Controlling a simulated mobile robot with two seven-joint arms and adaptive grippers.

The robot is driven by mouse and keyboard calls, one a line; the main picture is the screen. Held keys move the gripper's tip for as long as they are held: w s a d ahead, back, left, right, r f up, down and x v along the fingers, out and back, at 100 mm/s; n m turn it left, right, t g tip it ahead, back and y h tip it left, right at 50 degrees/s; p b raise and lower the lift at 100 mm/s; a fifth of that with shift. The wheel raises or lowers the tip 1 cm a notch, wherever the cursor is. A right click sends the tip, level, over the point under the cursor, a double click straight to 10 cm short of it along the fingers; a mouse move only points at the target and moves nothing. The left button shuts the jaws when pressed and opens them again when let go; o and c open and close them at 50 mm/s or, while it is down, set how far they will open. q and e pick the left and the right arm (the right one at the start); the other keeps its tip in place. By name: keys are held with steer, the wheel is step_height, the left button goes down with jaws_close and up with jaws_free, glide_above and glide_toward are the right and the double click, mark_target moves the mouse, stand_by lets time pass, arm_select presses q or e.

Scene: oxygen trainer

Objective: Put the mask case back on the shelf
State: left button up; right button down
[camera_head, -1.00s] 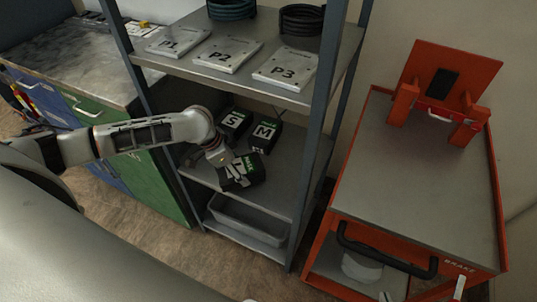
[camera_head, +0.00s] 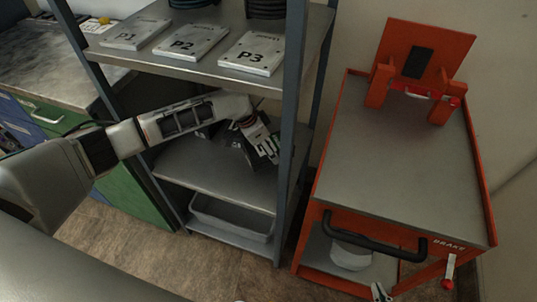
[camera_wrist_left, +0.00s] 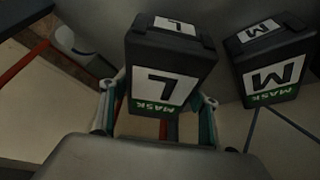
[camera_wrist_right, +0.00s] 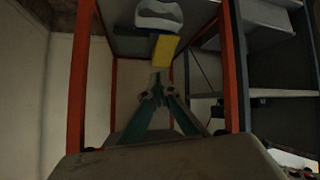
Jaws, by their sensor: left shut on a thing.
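My left gripper (camera_head: 264,143) is shut on the black L mask case, over the right part of the middle shelf (camera_head: 205,165). In the left wrist view the L mask case (camera_wrist_left: 168,65) with its white label and green band sits between the fingers. The black M mask case (camera_wrist_left: 275,62) stands close on its right. In the head view my arm and gripper hide most of the cases, and I cannot tell whether the held case touches the shelf. My right gripper (camera_head: 380,292) is low in front of the orange cart; its fingertips (camera_wrist_right: 156,92) are together.
The upper shelf holds plates P1 (camera_head: 136,33), P2 (camera_head: 190,42) and P3 (camera_head: 252,53). A shelf post (camera_head: 294,110) stands just right of my left gripper. A grey bin (camera_head: 232,219) is below. A yellow block (camera_wrist_right: 165,50) shows in the right wrist view.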

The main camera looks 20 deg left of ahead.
arm_select(q)
step_height(320, 180, down, 4)
steer(key=shift+s+r+b, duration=0.1)
steer(key=shift+r+b, duration=0.15)
steer(key=shift+b, duration=0.35)
steer(key=shift+r, duration=0.1)
steer(key=o, duration=1.5)
steer(key=shift+f, duration=0.2)
